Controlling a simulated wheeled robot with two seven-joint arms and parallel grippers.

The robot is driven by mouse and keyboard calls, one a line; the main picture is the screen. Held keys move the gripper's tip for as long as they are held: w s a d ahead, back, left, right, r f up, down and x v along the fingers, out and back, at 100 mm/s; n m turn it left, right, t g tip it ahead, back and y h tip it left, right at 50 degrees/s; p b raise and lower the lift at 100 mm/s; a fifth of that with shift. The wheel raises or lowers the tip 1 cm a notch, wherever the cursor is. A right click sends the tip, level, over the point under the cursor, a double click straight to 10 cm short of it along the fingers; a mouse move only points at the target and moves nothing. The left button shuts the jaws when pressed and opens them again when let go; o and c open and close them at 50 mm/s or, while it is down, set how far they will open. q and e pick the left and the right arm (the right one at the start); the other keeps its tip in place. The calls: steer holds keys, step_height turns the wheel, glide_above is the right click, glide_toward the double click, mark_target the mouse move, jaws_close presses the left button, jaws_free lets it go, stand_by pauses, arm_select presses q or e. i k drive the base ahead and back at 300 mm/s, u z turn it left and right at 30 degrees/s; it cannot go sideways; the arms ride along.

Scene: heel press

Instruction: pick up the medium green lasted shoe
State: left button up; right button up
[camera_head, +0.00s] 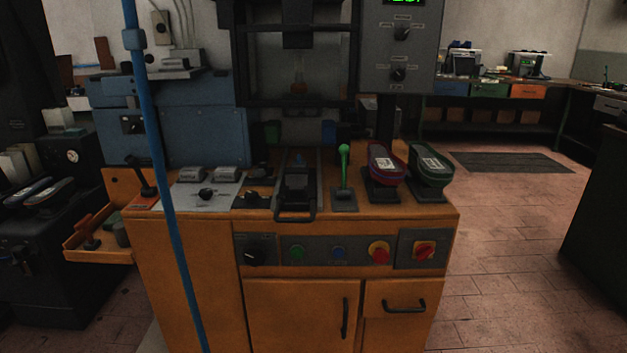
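A dark green lasted shoe (430,160) with a white label on top rests on a black stand at the right end of the orange press cabinet (185,262). A maroon lasted shoe (386,160), also labelled, rests on a similar stand just to its left. Nothing covers the green shoe from this view. I cannot read the size on its label. Neither of my grippers is in view.
A lever with a green knob (344,150) stands left of the shoes. A grey control box (400,50) hangs above them. A blue upright hose or pole (160,170) crosses the left side. Open tiled floor (510,250) lies right of the cabinet.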

mark_target(425, 163)
steer(key=z, duration=1.75)
steer(key=i, duration=3.2)
steer(key=u, duration=3.55)
